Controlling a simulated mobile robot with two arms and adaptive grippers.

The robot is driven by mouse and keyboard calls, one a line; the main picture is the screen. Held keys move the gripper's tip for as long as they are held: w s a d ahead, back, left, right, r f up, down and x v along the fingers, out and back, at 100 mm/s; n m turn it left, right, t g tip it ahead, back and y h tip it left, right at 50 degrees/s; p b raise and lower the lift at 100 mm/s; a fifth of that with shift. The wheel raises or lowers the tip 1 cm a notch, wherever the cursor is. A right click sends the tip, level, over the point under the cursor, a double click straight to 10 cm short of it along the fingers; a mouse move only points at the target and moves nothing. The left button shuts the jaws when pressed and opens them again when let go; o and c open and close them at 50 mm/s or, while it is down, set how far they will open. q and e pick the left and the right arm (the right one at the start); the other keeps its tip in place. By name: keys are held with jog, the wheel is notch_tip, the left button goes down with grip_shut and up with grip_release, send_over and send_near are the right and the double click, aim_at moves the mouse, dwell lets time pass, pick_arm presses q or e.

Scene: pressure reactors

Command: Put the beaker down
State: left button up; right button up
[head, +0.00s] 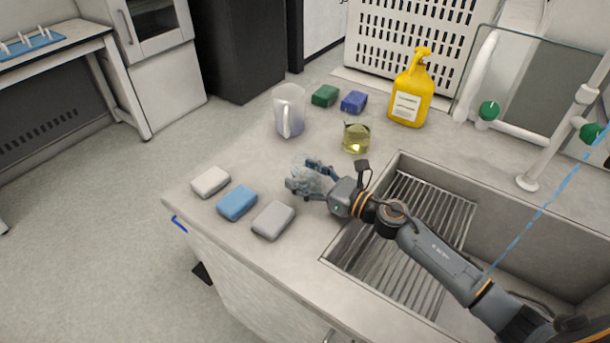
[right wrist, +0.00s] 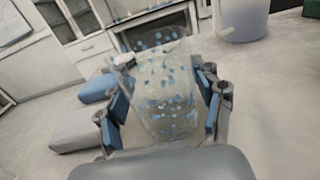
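A clear glass beaker with light blue spots (right wrist: 165,95) is between the fingers of my right gripper (right wrist: 165,105). Its rim faces up and it looks tilted in the right wrist view. The blue finger pads lie against both sides of it. In the head view the beaker (head: 305,177) and my right gripper (head: 308,178) are at the counter, left of the sink. I cannot tell whether the beaker's base touches the counter (head: 250,165). My left gripper is not in view.
White (head: 211,181), blue (head: 237,203) and grey (head: 273,220) sponges lie near the counter's front left edge. Behind stand a plastic jug (head: 289,110), a beaker of yellow liquid (head: 356,138), green (head: 324,96) and blue (head: 354,102) sponges and a yellow bottle (head: 411,92). The sink (head: 455,190) is right.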

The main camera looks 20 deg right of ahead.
jog(key=shift+o, duration=0.6)
jog(key=shift+r, duration=0.15)
jog(key=shift+s+d, duration=0.1)
jog(key=b+v, duration=0.2)
jog(key=v, duration=0.8)
jog(key=shift+s+d+b, duration=0.1)
jog(key=shift+b, duration=0.25)
jog(key=shift+s+d, duration=0.35)
jog(key=shift+s, duration=0.1)
jog(key=shift+s+d, duration=0.1)
jog(key=shift+s, duration=0.05)
jog(key=shift+r, duration=0.1)
